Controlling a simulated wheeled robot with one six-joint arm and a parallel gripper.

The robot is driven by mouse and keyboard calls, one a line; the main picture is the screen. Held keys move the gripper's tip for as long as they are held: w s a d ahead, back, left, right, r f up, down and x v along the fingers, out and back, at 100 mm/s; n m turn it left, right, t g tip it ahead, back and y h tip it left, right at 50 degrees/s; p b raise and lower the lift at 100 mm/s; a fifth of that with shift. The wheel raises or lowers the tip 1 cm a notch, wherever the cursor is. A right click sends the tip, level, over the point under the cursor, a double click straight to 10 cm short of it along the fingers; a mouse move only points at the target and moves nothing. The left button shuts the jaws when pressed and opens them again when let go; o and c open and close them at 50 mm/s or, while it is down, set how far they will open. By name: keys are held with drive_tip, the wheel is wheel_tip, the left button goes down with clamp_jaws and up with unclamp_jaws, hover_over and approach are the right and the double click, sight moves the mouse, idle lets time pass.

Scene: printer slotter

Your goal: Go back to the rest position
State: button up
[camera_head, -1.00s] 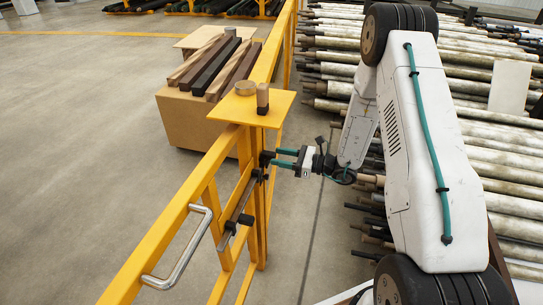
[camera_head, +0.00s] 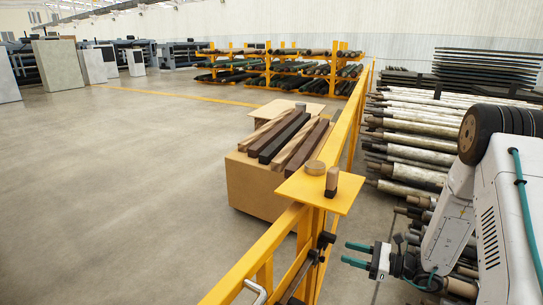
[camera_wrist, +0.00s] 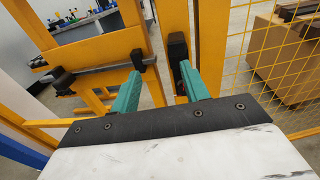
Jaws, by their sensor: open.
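My gripper (camera_head: 350,254) has two green fingers and stands right of the yellow gate post, apart from it. In the wrist view my gripper (camera_wrist: 160,75) shows its fingers spread with nothing between them. A dark bolt bar with black blocks (camera_head: 313,255) sits on the yellow gate frame (camera_head: 262,262). In the wrist view the bar (camera_wrist: 95,74) lies left of the fingers and a black catch (camera_wrist: 178,52) on the post lies ahead of the right finger, which overlaps its lower part. Contact there is not clear.
A box (camera_head: 257,187) with wooden bars stands behind. Stacked rollers (camera_head: 415,125) fill the right. Floor on the left (camera_head: 120,180) is open.

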drive_tip(key=s+a+r+n+g+h, duration=0.2)
drive_tip(key=s+a+r+n+g, duration=0.1)
drive_tip(key=s+r+n+g, duration=0.4)
drive_tip(key=s+a+r+n+g+h, duration=0.1)
drive_tip(key=s+a+r+n+g, duration=0.35)
drive_tip(key=s, duration=0.45)
drive_tip(key=s+d+r+n+t+h, duration=0.2)
drive_tip(key=s+r+n+h, duration=0.4)
drive_tip(key=s+r, duration=0.2)
drive_tip(key=s+d+r+n+t+h, duration=0.2)
drive_tip(key=s+r+n+h, duration=0.4)
drive_tip(key=s+r, duration=0.2)
drive_tip(key=shift+s+d+r, duration=0.15)
drive_tip(key=shift+d, duration=0.25)
